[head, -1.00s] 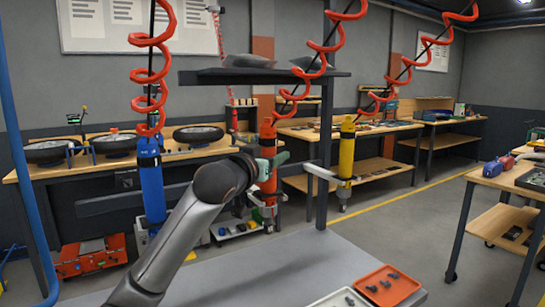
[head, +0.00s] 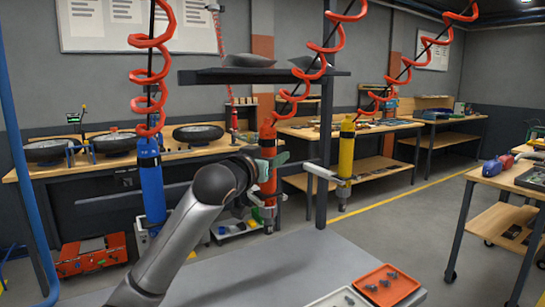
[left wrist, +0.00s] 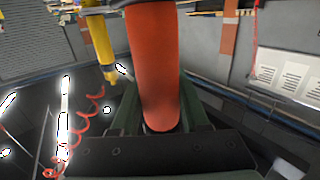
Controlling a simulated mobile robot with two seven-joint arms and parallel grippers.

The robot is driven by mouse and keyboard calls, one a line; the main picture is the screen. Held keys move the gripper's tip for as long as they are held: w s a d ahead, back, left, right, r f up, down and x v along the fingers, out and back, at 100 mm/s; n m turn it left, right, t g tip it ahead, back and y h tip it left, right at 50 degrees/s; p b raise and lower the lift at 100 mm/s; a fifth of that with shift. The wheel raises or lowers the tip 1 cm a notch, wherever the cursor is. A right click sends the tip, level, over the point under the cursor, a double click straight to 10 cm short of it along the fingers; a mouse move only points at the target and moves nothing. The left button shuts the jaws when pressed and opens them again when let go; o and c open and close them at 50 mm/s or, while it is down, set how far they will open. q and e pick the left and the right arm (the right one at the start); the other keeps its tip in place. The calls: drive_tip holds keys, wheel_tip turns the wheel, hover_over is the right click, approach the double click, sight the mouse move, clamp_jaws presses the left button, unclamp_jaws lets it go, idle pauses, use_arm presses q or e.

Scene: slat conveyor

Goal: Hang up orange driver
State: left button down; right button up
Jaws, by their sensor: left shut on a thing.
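The orange driver (head: 268,180) hangs upright below a red coiled hose, in the middle of the head view. My left gripper (head: 275,160) is shut around its upper body. In the left wrist view the orange driver (left wrist: 152,60) stands between the dark green fingers of my left gripper (left wrist: 155,115). A grey bracket shows by the driver's lower part, partly hidden by my wrist. I cannot tell whether the driver rests in it. My right gripper is not in view.
The yellow driver (head: 346,155) sits in a grey holder to the right, and the blue driver (head: 151,185) hangs to the left. A dark post (head: 323,200) stands between orange and yellow. An orange tray (head: 385,286) with small parts lies on the grey surface in front.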

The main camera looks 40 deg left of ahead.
use_arm(q)
drive_tip(key=shift+f, duration=0.1)
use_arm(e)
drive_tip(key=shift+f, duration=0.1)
use_arm(q)
drive_tip(key=c, duration=0.5)
unclamp_jaws()
drive_tip(key=shift+s, duration=0.1)
drive_tip(key=shift+o, duration=0.9)
drive_tip(key=shift+f, duration=0.2)
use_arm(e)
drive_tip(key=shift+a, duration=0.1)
use_arm(q)
drive_tip(key=shift+s+d+b, duration=0.15)
drive_tip(key=shift+s+b, duration=0.05)
drive_tip(key=shift+s, duration=0.4)
drive_tip(key=shift+s+d+b, duration=0.15)
drive_tip(key=shift+s+b, duration=0.05)
drive_tip(key=shift+s, duration=0.35)
drive_tip(key=s+d+b, duration=0.1)
drive_tip(key=s+d, duration=0.1)
drive_tip(key=s, duration=0.8)
drive_tip(key=shift+r, duration=0.25)
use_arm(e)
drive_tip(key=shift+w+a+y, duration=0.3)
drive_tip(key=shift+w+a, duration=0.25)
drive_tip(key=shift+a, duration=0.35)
